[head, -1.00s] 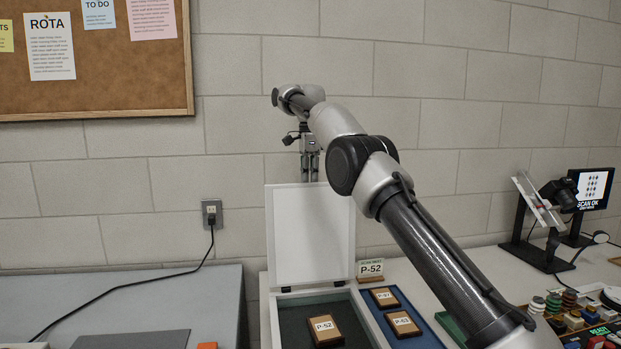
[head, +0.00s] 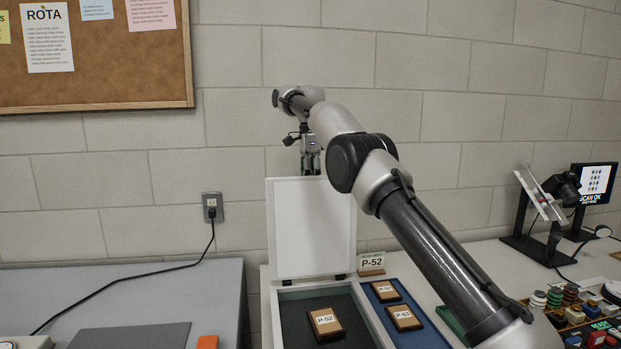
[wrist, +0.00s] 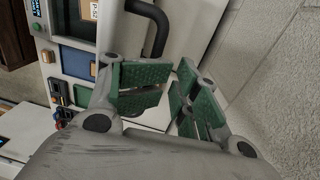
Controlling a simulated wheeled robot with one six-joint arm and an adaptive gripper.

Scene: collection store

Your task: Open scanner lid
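The scanner lid (head: 311,228) is a white panel in the head view. It stands about upright, raised on hinges at the back of a shallow white box (head: 365,310). A wooden plaque marked P-52 (head: 326,323) lies on the box's dark bed. My gripper (head: 311,172) points down at the lid's top edge; the head view does not show whether they touch. In the wrist view my gripper (wrist: 168,103) has its green-padded fingers apart, with nothing visibly held. A black curved bar (wrist: 156,25) shows beyond the fingers, partly cut off by the frame.
A blue tray (head: 425,338) with two plaques lies right of the box. A scan stand and screen (head: 595,184) are at the far right. The grey table (head: 150,290) at left is mostly clear. A block wall is close behind.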

